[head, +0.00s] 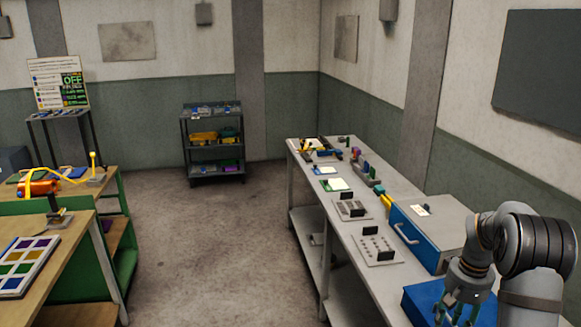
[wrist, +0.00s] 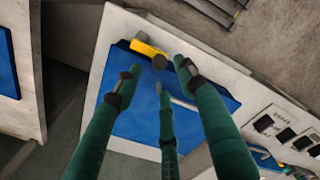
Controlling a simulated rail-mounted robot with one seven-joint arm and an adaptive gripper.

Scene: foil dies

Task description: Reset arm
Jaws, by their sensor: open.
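My arm stands at the lower right of the head view, with my gripper (head: 458,308) pointing down near the front end of the grey bench (head: 318,205). It is close to a blue flat-topped thing (head: 415,302); I cannot tell the height between them. In the wrist view, the three dark green fingers of my gripper (wrist: 157,76) are spread apart with nothing between them. A blue surface (wrist: 135,125) and a yellow piece with a dark round end (wrist: 148,49) show beyond the fingertips.
A blue-fronted box with a handle (head: 408,234) stands on the bench beside my arm. Plates with black blocks (head: 377,248) and small tools lie farther along. A dark shelf cart (head: 213,145) is at the back. Wooden worktables (head: 75,235) stand at left. The floor between is clear.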

